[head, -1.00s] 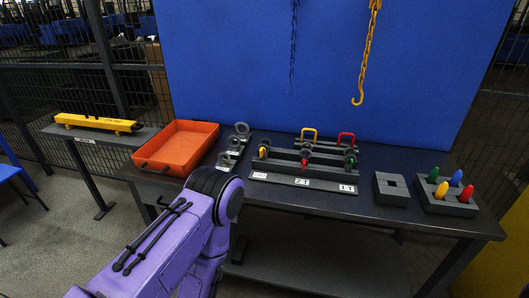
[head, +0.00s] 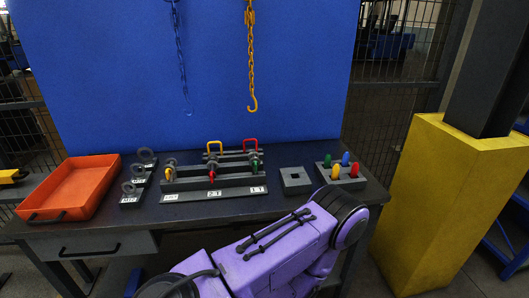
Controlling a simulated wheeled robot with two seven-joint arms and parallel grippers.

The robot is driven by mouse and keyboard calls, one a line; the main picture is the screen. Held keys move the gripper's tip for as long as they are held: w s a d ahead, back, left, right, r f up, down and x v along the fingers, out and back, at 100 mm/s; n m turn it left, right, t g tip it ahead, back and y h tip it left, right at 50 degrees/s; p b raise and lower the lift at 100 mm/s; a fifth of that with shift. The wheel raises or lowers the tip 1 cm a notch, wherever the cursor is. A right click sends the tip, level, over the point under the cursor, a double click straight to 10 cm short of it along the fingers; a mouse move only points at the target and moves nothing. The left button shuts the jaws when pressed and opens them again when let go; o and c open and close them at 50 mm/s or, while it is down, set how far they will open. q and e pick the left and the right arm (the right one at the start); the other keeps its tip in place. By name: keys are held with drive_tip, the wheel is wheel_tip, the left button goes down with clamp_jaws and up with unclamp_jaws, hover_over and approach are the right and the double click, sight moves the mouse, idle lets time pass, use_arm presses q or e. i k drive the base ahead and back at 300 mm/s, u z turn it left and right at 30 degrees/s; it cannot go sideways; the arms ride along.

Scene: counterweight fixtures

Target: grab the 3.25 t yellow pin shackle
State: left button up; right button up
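A dark shackle rack (head: 231,181) stands on the workbench, with white labels along its front edge. The yellow pin shackle (head: 169,171) sits at the rack's left end, above the left label, whose print is too small to read surely. A shackle with a red pin (head: 213,177) is in the middle, above a 2 T label. A shackle with a green pin (head: 255,163) is at the right, above a 1 T label. One of my purple arms crosses the bottom of the head view, in front of the bench. Neither gripper shows in it.
An orange tray (head: 73,187) and eye bolts on stands (head: 139,177) lie left of the rack. A grey block with a square hole (head: 296,180) and a block with coloured pegs (head: 341,174) stand right. A yellow pillar (head: 430,200) stands right.

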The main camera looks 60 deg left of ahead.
sight(168, 165)
drive_tip(key=z, duration=1)
drive_tip(key=k, duration=2.3)
drive_tip(key=u, duration=0.9)
